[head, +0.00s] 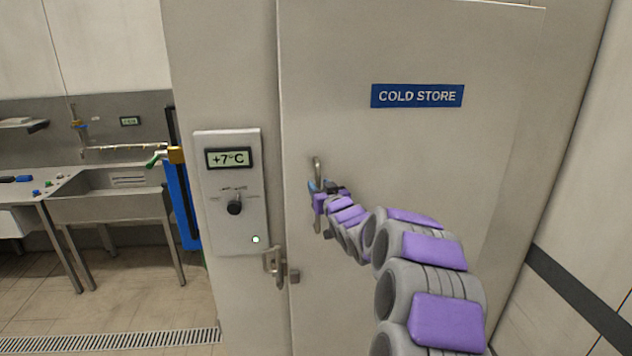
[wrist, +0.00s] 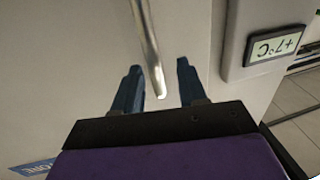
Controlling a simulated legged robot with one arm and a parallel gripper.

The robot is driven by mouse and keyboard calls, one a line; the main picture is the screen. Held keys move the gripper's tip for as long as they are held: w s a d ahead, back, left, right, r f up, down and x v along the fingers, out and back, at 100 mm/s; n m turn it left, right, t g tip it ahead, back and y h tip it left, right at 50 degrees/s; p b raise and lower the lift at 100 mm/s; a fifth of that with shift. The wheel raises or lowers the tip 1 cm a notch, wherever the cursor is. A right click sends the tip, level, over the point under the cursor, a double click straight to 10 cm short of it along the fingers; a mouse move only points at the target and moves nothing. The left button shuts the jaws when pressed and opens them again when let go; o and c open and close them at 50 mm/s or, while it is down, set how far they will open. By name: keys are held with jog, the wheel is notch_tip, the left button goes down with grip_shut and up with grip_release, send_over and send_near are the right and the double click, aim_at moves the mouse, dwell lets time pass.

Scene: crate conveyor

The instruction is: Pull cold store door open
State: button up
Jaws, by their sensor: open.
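The cold store door (head: 420,160) is a pale panel with a blue "COLD STORE" sign (head: 417,96). It looks shut against its frame in the head view. Its vertical metal handle (head: 317,170) is near the left edge, partly hidden by my gripper (head: 316,196). In the wrist view, my gripper (wrist: 157,85) is open, with its two dark blue fingers apart. The handle bar (wrist: 147,45) comes down between the fingers in that picture, nearer the left one. I cannot tell whether either finger touches it.
A control panel (head: 230,190) reading +7°C is on the wall left of the door. A metal latch (head: 275,265) sits below it at the door edge. A steel sink (head: 110,205) stands at the far left. Tiled floor (head: 130,300) with a drain grate (head: 110,340) is free there.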

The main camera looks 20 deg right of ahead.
aim_at(318, 182)
jog(key=w, duration=0.1)
jog(key=w+d, duration=0.1)
jog(key=w, duration=0.1)
jog(key=shift+w+d+f, duration=0.1)
jog(key=shift+w+d, duration=0.3)
jog(key=shift+a, duration=0.55)
jog(key=shift+c, duration=0.6)
jog(key=shift+d, duration=0.25)
grip_shut()
